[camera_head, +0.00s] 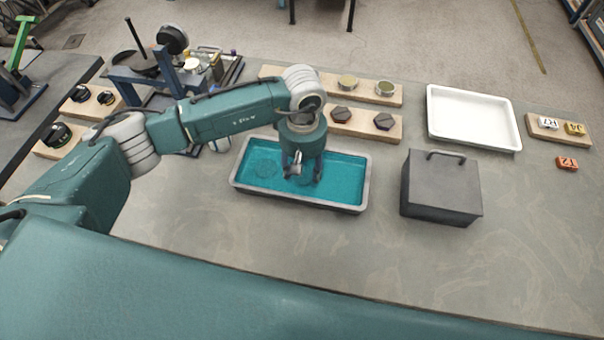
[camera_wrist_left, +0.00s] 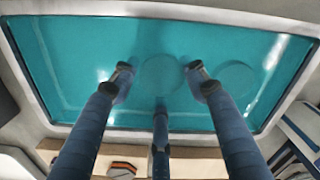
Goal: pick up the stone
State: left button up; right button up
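No loose stone shows plainly. A grey-rimmed tray (camera_head: 345,207) holds teal liquid, and two faint round shapes show in it: one at the tray's left (camera_head: 263,166), also in the left wrist view (camera_wrist_left: 236,78), and one under my gripper (camera_wrist_left: 161,75). I cannot tell whether either is the stone. My left gripper (camera_head: 302,172) points down over the tray's middle. In the left wrist view its fingers (camera_wrist_left: 158,78) are spread, with nothing between them. Its tips partly hide the tray in the head view. My right gripper is not in view.
A dark grey block with a handle (camera_head: 440,192) stands right of the tray. Behind are a white tray (camera_head: 470,118), wooden boards with dark hexagonal pieces (camera_head: 384,121) and round tins (camera_head: 384,88), and a blue stand (camera_head: 140,85). Bench front right is clear.

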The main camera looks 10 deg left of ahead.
pick_arm(q)
jog(key=c, duration=0.5)
jog(key=shift+r, duration=0.1)
